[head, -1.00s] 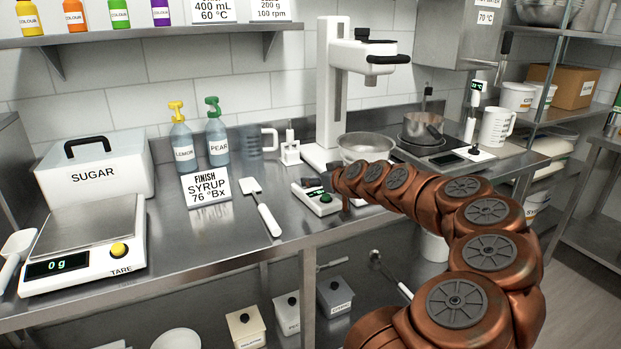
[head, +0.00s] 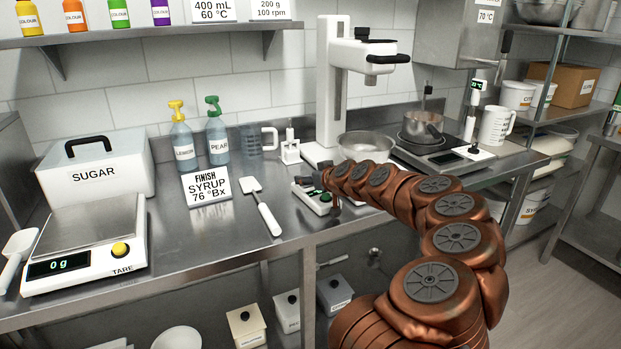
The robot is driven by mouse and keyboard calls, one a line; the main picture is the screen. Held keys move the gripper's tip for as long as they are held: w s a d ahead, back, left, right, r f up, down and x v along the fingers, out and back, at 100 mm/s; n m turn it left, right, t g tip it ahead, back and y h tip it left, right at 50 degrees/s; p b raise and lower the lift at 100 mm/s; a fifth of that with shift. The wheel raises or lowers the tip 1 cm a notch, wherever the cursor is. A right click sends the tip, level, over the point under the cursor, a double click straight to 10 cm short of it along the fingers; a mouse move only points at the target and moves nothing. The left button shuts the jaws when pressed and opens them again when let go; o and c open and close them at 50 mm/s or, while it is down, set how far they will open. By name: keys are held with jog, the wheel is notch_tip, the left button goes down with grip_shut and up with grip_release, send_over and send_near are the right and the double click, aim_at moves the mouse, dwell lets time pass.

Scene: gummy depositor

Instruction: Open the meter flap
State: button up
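A hot plate with a pot (head: 421,127) stands to the right. The front counter edge is close.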

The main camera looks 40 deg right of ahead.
jog(key=c, duration=1)
